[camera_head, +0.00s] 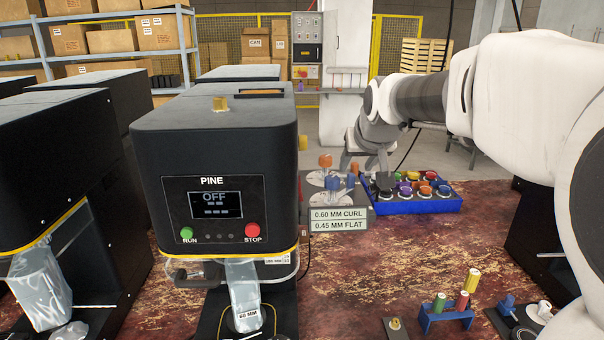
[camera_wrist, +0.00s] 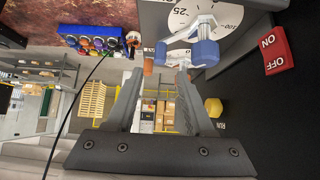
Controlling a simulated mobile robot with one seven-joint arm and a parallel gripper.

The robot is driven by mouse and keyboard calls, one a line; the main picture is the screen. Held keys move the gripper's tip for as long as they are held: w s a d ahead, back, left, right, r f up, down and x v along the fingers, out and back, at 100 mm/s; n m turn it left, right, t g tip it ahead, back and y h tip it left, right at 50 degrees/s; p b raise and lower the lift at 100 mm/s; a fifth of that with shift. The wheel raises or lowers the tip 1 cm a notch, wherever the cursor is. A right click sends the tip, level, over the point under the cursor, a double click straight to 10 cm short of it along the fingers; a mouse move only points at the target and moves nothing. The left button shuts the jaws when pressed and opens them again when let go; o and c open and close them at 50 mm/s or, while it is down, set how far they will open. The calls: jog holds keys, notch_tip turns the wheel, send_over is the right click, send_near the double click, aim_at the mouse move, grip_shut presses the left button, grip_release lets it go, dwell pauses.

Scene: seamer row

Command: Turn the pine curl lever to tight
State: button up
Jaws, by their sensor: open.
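The Pine machine (camera_head: 212,185) is a black box with a lit OFF display. To its right, a grey block (camera_head: 340,205) labelled 0.60 MM CURL and 0.45 MM FLAT carries white dials with orange (camera_head: 325,161) and blue (camera_head: 333,183) handled levers. I cannot tell which lever is Pine's curl lever. My gripper (camera_head: 376,168) is open beside these levers. In the wrist view, my open fingertips (camera_wrist: 157,72) are near a blue-handled lever (camera_wrist: 205,53) on a white dial. An orange handle (camera_wrist: 148,66) shows between the fingers; I see no contact with it.
A blue stand (camera_head: 440,322) with coloured knobs is at the front right. A red ON/OFF switch (camera_wrist: 273,52) and a yellow knob (camera_wrist: 214,107) show in the wrist view. The red table (camera_head: 390,255) has free room in front.

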aim_at(351, 174)
jog(key=x, duration=0.6)
jog(key=shift+w+f, duration=0.25)
jog(key=shift+f, duration=0.05)
grip_shut()
dwell(1.1)
